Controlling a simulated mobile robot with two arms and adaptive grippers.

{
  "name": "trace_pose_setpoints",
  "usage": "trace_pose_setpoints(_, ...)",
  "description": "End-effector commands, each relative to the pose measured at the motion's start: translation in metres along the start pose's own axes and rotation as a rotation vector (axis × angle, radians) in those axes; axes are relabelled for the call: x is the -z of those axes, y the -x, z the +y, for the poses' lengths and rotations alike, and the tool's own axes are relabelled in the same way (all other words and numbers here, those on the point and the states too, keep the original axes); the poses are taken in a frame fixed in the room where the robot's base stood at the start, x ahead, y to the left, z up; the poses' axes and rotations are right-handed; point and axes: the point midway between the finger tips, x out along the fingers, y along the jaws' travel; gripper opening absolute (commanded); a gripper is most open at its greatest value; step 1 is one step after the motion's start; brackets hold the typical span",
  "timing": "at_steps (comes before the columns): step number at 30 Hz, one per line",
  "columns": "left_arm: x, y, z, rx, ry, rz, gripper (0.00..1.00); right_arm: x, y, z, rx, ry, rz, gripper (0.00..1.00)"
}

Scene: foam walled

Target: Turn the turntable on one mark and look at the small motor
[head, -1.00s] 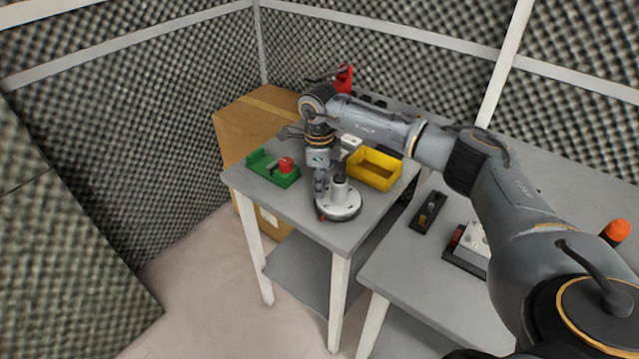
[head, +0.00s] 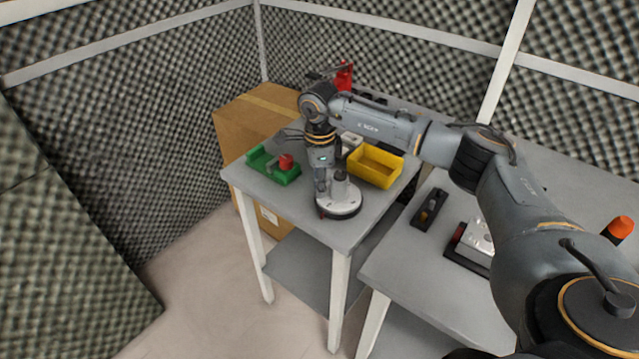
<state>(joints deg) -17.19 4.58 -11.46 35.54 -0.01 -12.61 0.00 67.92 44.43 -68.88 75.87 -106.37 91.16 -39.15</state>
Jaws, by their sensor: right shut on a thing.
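The turntable (head: 345,207) is a round white disc on a dark base, near the front corner of the small grey table. A small upright grey cylinder, which looks like the small motor (head: 341,184), stands on the disc. My right gripper (head: 321,197) points down at the left side of the disc, beside the motor. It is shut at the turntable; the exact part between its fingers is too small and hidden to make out. A small red mark (head: 321,215) shows at the turntable's front left edge. My left gripper is not in view.
A green holder (head: 262,163) with a red part stands left on the small table (head: 290,203). A yellow bin (head: 375,168) stands behind the turntable. A cardboard box (head: 240,115) is behind. A second table (head: 400,270) at right carries a dark tray (head: 429,209) and a switch box.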

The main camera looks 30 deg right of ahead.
Motion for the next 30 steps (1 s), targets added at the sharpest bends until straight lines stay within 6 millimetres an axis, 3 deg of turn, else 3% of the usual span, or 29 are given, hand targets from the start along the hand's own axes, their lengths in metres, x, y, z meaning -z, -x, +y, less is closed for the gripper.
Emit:
trace_pose_setpoints(5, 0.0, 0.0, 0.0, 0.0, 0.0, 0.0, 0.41, 0.0, 0.001, -0.001, 0.002, -0.001, 0.0, 0.0)
trace_pose_setpoints(6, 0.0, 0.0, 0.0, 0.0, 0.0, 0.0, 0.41, 0.0, 0.001, -0.001, 0.002, -0.001, 0.0, 0.22)
trace_pose_setpoints(9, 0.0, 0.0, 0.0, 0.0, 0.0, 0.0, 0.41, 0.0, 0.001, -0.001, 0.002, -0.001, 0.0, 0.41)
trace_pose_setpoints(20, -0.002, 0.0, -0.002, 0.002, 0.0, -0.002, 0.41, 0.0, 0.004, -0.001, 0.002, -0.001, -0.001, 0.41)
trace_pose_setpoints(23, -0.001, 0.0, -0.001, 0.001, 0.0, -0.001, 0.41, 0.0, 0.016, -0.001, 0.003, 0.0, -0.001, 0.41)
trace_pose_setpoints(30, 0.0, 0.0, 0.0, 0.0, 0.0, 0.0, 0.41, 0.0, 0.066, -0.001, 0.004, -0.001, -0.002, 0.41)
